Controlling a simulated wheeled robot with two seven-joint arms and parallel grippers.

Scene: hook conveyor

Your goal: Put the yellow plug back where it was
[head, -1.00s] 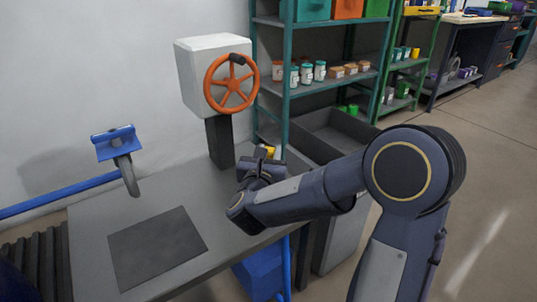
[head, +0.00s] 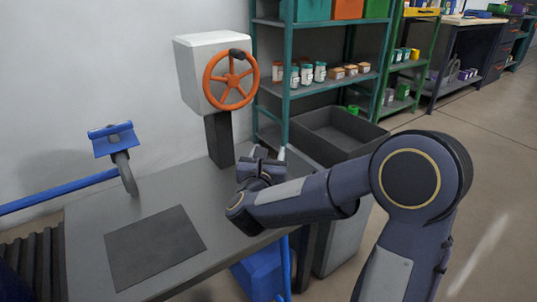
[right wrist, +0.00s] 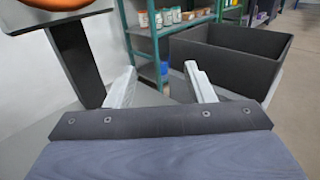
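The yellow plug does not show in either current view. My right gripper (head: 268,154) is over the right back part of the grey table (head: 165,182), beside the dark post. Its two fingers stand apart. In the right wrist view the fingers of this gripper (right wrist: 161,86) are open, with nothing seen between them. My left gripper is not in view.
A blue-topped hook (head: 118,148) hangs at left. A dark open bin (head: 345,145) is right of my gripper, below shelves. A dark mat (head: 155,247) lies clear.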

